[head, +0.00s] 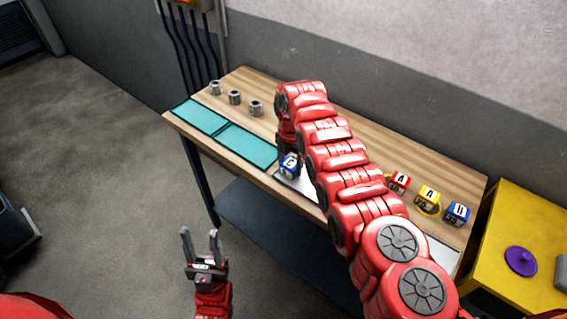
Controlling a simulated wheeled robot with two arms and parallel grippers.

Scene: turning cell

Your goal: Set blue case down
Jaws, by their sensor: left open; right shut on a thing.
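A small blue case (289,167) with a white lettered face is at the front edge of the wooden table, just right of the teal mats. My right gripper (289,153) points down and is shut on it from above. The case is over or at the left end of a pale plate (298,184); I cannot tell whether it touches. My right arm hides much of the plate and table middle. My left gripper (203,245) is open and empty, low in front of the table. Another blue lettered block (457,214) stands at the table's right end.
Two teal mats (248,146) lie along the table's front left, bare. Three metal parts (235,97) stand behind them. A red block (400,182) and a yellow block (427,198) stand at the right. A yellow table (520,230) there bears a purple disc (521,261).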

